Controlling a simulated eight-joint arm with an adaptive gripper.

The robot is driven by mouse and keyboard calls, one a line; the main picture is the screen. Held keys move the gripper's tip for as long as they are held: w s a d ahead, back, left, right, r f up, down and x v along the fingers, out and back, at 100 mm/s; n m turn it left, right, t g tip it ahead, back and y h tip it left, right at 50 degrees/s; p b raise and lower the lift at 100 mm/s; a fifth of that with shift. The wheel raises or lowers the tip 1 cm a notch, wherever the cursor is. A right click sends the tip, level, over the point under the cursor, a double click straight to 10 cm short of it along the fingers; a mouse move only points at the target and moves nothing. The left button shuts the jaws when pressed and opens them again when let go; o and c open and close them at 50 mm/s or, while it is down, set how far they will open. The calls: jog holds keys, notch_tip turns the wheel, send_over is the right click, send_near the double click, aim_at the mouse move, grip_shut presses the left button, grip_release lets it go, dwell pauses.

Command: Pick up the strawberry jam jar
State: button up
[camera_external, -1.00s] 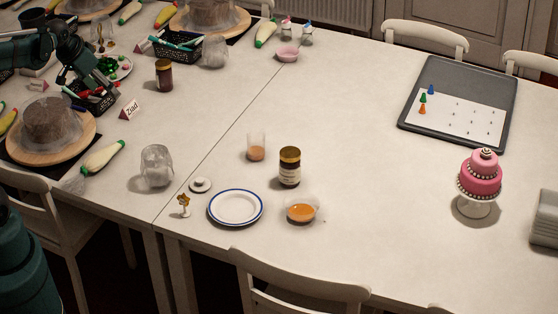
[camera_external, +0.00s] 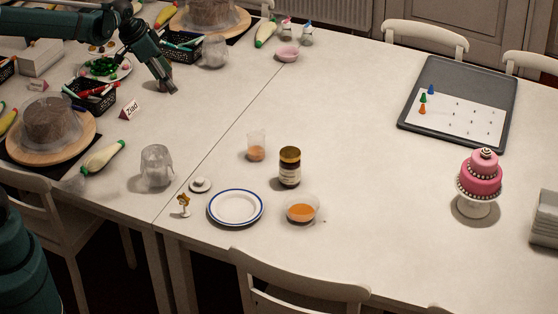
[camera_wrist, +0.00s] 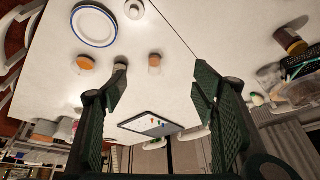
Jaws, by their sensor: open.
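Two dark jars with gold lids are in view; I cannot read which is the strawberry jam. One dark red-brown jar (camera_wrist: 289,41) is at the right in the wrist view, outside my fingers; in the external view my gripper (camera_external: 170,86) largely hides it. The other jar (camera_external: 289,168) has a pale label and stands upright on the middle table. It also shows in the wrist view, near the left finger and partly hidden. My gripper (camera_wrist: 160,82) is open, with nothing between its fingers.
A glass (camera_external: 256,147), an orange-filled bowl (camera_external: 301,209) and a plate (camera_external: 235,192) surround the middle jar. A name card (camera_external: 129,110), a black basket (camera_external: 98,98) and an upturned glass (camera_external: 156,167) stand left. The right table has free room before the pink cake (camera_external: 481,178).

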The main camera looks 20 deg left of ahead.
jog(key=w+d+f+m+g+h, duration=0.1)
jog(key=w+d+f+m, duration=0.1)
jog(key=w+d+f, duration=0.45)
jog(key=w+d+f+m+g, duration=0.1)
jog(key=w+d+f+m, duration=0.2)
jog(key=d, duration=0.7)
jog(key=m+g, duration=0.2)
jog(key=m, duration=0.2)
send_near(288, 152)
jog(key=x, duration=0.8)
jog(key=shift+f, duration=0.4)
jog(key=shift+d+f+h, duration=0.3)
jog(key=shift+f, duration=0.1)
jog(key=shift+f, duration=0.1)
jog(key=shift+x, duration=1.2)
jog(key=shift+b+x, duration=0.35)
jog(key=shift+x, duration=2.2)
